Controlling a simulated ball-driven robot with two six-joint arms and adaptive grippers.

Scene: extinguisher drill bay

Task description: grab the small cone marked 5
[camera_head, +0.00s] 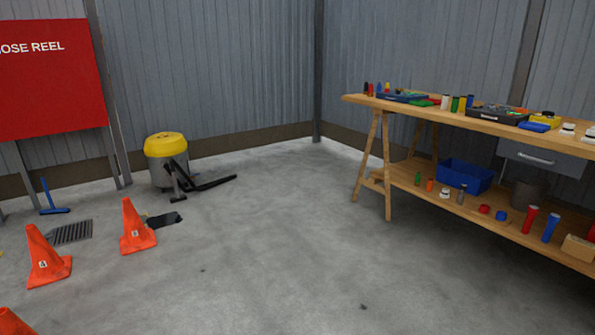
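Orange traffic cones stand on the concrete floor at the left. One cone (137,218) is upright, with a small white label whose mark is too small to read surely. A second cone (40,248) stands upright to its left and nearer, also with a small label that I cannot read surely. The tip of a third cone (10,323) shows at the bottom left corner, its label out of view. I cannot tell which cone bears the 5. Neither of my grippers is in view.
A yellow-topped vacuum (166,150) with its hose stands behind the cones, near a red hose reel board (48,80). A floor grate (70,232) and dark flat object (163,220) lie nearby. A laden wooden workbench (375,150) stands right. The middle floor is clear.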

